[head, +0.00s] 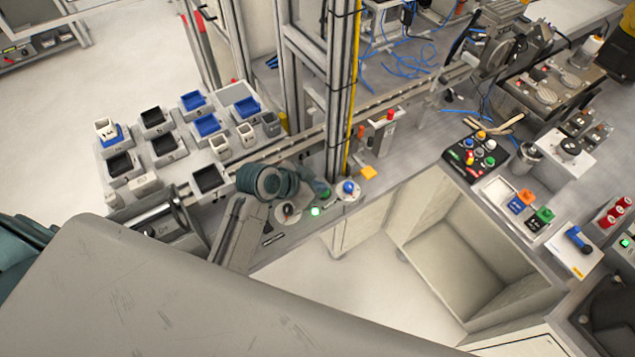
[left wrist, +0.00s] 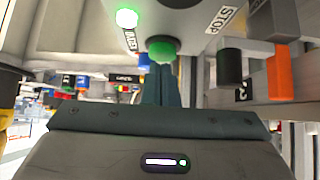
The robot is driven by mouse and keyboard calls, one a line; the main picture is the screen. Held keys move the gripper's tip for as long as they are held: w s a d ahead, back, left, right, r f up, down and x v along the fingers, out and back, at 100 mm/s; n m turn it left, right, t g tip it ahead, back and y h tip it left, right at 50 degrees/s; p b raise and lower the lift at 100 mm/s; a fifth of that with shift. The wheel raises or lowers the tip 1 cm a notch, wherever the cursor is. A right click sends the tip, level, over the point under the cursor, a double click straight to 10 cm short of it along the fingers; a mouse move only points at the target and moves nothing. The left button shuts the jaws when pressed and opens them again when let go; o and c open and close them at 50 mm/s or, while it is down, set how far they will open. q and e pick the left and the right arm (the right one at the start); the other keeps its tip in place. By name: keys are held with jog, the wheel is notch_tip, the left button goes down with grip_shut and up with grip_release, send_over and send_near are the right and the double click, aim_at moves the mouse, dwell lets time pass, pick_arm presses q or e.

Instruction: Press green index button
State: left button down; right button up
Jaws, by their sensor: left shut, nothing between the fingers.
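The green index button (head: 325,193) is a dark green round cap on the small control panel beside the conveyor. It also shows in the left wrist view (left wrist: 161,50), close to the "INDEX" label. A lit green lamp (head: 315,211) sits beside it and glows at the top left of the left wrist view (left wrist: 127,18). My left gripper (head: 316,186) is shut and empty, with its tips (left wrist: 161,68) close to the green button. The tips overlap the button's edge in view, so I cannot tell if they touch. My right gripper is out of view.
Several trays (head: 208,178) lie to the left. A "STOP" label (left wrist: 222,18) is near the button.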

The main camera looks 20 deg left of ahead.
pick_arm(q)
jog(key=shift+f, duration=0.25)
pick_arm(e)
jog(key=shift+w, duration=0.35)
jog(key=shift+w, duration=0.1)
